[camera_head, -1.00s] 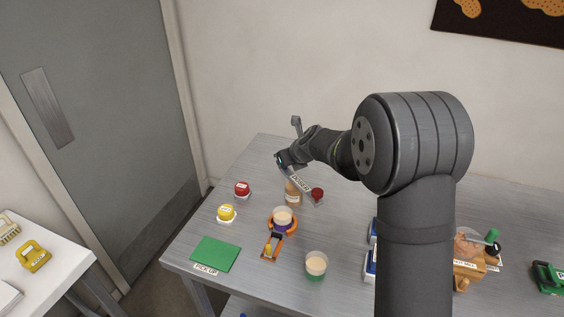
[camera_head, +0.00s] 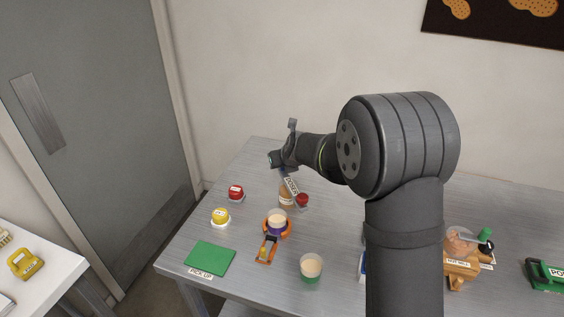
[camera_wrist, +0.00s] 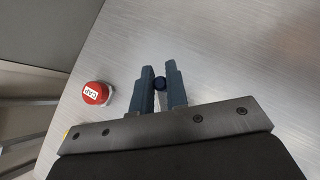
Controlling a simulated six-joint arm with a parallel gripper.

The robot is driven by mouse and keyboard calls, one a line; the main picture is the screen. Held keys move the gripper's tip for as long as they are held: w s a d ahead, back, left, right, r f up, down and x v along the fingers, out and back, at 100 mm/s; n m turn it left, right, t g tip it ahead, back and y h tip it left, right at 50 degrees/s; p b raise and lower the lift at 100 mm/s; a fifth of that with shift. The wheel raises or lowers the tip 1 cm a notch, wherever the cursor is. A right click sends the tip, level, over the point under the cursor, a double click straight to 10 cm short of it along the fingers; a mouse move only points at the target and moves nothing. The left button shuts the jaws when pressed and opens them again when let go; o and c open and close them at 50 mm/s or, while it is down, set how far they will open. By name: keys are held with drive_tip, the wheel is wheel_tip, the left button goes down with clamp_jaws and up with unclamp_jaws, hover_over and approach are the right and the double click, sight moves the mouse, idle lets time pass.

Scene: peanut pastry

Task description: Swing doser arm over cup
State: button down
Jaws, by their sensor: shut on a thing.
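The doser arm (camera_head: 291,187) is a light bar with a label reading DOSER and a red end (camera_head: 302,200). Its red end is behind and to the right of the cup (camera_head: 277,218), not over it. The cup has a purple band and sits in an orange holder (camera_head: 267,253). My gripper (camera_head: 274,160) is at the far end of the doser arm. A brown post (camera_head: 286,197) shows below the doser arm.
A red button marked CAP (camera_wrist: 96,93) and a yellow button (camera_head: 220,217) stand at left. A green PICK UP pad (camera_head: 210,258) lies in front. Another cup with a green base (camera_head: 311,268) stands right of the holder. A nut mill (camera_head: 461,263) stands further right.

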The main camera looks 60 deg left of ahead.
drive_tip(key=c, duration=1.4)
unclamp_jaws()
drive_tip(key=shift+d+r, duration=0.1)
drive_tip(key=v, duration=1.7)
drive_tip(key=shift+r, duration=0.1)
